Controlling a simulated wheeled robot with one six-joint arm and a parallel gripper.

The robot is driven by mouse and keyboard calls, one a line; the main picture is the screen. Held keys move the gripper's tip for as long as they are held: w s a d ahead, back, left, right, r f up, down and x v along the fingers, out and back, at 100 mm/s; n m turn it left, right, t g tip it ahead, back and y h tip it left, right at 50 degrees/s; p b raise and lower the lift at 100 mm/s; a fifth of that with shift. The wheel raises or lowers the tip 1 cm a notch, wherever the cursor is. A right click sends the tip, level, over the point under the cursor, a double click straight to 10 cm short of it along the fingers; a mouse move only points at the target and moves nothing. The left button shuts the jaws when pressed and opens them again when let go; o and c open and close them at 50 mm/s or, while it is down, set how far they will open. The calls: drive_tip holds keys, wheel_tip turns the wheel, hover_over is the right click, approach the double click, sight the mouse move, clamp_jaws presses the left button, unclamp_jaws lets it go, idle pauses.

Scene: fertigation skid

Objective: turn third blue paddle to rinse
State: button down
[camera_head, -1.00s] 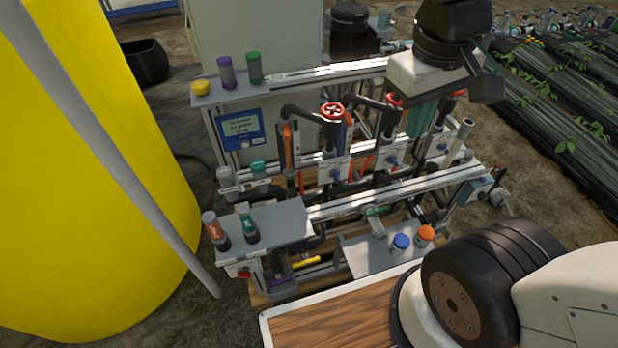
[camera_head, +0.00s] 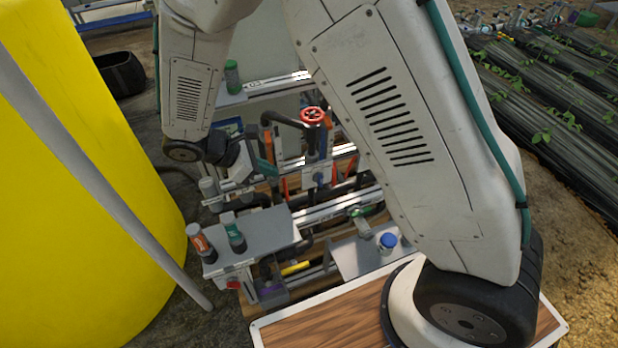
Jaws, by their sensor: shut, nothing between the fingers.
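The skid's pipe and valve row stands in the middle of the head view. One small blue paddle (camera_head: 319,180) shows on a white block below the red handwheel (camera_head: 313,116). The other blue paddles are not visible; my upper arm covers the right part of the row, so I cannot see the third one. My gripper (camera_head: 265,172) hangs at the left end of the row, left of the visible blue paddle and apart from it.
A grey shelf (camera_head: 265,236) in front carries orange-labelled (camera_head: 200,240) and green-capped (camera_head: 233,232) bottles. A blue-capped jar (camera_head: 388,242) stands on a lower plate. A green bottle (camera_head: 232,77) stands behind. A yellow tank (camera_head: 70,220) and slanted grey pole fill the left.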

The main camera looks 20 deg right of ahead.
drive_tip(key=f, duration=0.1)
approach(318, 182)
wheel_tip(318, 182, down, 4)
drive_tip(key=shift+s+d+n, duration=0.1)
drive_tip(key=shift+d+n, duration=0.05)
drive_tip(key=shift+d, duration=0.85)
drive_tip(key=shift+s+d+n, duration=0.15)
drive_tip(key=shift+d, duration=0.8)
drive_tip(key=shift+r, duration=0.1)
